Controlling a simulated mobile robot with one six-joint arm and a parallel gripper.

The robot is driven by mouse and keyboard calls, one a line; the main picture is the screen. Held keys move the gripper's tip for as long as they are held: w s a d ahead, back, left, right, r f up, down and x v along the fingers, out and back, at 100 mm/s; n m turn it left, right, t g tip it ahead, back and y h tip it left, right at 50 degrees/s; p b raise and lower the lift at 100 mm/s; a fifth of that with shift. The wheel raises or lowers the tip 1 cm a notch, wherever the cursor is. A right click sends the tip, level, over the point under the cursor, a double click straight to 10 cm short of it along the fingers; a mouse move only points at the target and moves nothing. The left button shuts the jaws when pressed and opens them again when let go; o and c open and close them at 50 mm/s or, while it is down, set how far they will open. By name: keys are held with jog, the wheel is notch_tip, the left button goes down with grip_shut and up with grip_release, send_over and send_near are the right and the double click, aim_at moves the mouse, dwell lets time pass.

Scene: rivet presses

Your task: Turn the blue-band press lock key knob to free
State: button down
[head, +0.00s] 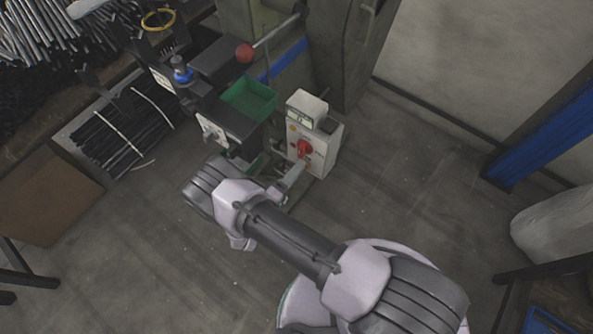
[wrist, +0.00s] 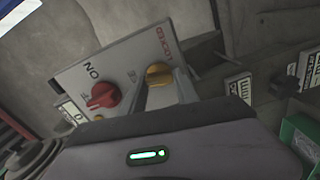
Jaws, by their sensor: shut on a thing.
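The control box (head: 324,137) stands beside the press with the blue band (head: 287,60). In the wrist view its grey panel (wrist: 117,62) carries a red knob (wrist: 103,95) by the word ON and a yellow lock key knob (wrist: 158,73) just below the word LOCKED. My gripper (wrist: 161,82) is shut on the yellow knob, one finger on each side. The fingers hide its lower part, and I cannot tell exactly where it points. In the head view my gripper (head: 298,174) reaches the lower front of the box, below the red knob (head: 304,149).
A green tray (head: 249,99) and a lever with a red ball (head: 244,53) are left of and behind the box. Bundled dark rods (head: 122,130) lie further left. A blue post (head: 545,135) stands at right. The floor right of the box is clear.

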jog(key=shift+f+n, duration=0.1)
jog(key=shift+n, duration=0.7)
jog(key=c, duration=0.9)
grip_release()
jog(key=p+v, duration=0.3)
jog(key=v, duration=1.4)
jog(key=shift+s+a, duration=0.15)
jog(key=shift+s, duration=0.05)
